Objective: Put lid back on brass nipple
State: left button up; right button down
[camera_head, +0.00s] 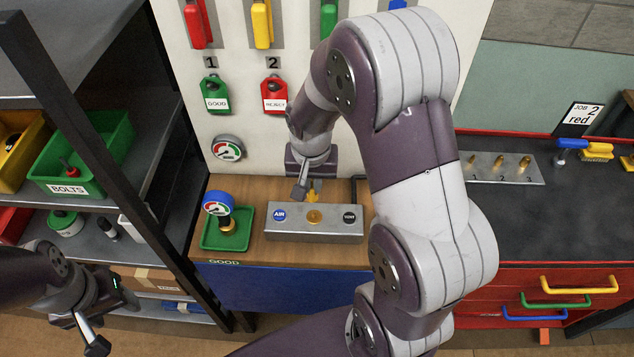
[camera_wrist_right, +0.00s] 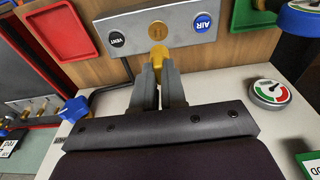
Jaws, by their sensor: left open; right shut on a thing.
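A grey metal block (camera_head: 270,232) stands on the wooden bench top, with a blue AIR button and a dark VENT button on its face. The round brass nipple (camera_head: 314,216) is between the buttons; it also shows in the right wrist view (camera_wrist_right: 157,32). My right gripper (camera_head: 308,188) is shut on a small yellow lid (camera_wrist_right: 158,56) just behind the block's edge. The lid looks very close to the nipple; I cannot tell whether they touch. My left gripper (camera_head: 92,322) is open and empty at the lower left, away from the block.
A green tray (camera_head: 207,240) left of the block holds a pressure gauge (camera_head: 217,204). A red tray (camera_wrist_right: 62,32) shows in the wrist view. A bent dark rod (camera_wrist_right: 112,84) rises beside the block. A shelf with bins (camera_head: 85,160) stands left; a dark counter lies right.

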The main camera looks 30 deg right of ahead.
jog(key=shift+w+d+f+b, duration=0.25)
jog(key=shift+w+d+f, duration=0.1)
jog(key=shift+f, duration=0.2)
jog(key=shift+w+d+f+b, duration=0.25)
jog(key=shift+w+d+f, duration=0.05)
jog(key=shift+f, duration=0.2)
jog(key=f+b, duration=0.2)
jog(key=f, duration=0.1)
jog(key=f+b, duration=0.1)
jog(key=b, duration=0.1)
jog(key=shift+s+a+f, duration=0.15)
jog(key=shift+s+a, duration=0.15)
jog(key=shift+w+d+f, duration=0.2)
jog(key=shift+f, duration=0.1)
pick_arm(q)
jog(key=f, duration=0.3)
jog(key=w+d+f, duration=0.1)
jog(key=f, duration=0.1)
jog(key=shift+f, duration=0.25)
jog(key=shift+s+a, duration=0.1)
pick_arm(e)
jog(key=shift+s+a+r, duration=0.15)
pick_arm(q)
jog(key=shift+r, duration=0.25)
pick_arm(e)
jog(key=shift+f, duration=0.2)
pick_arm(q)
jog(key=shift+r, duration=0.1)
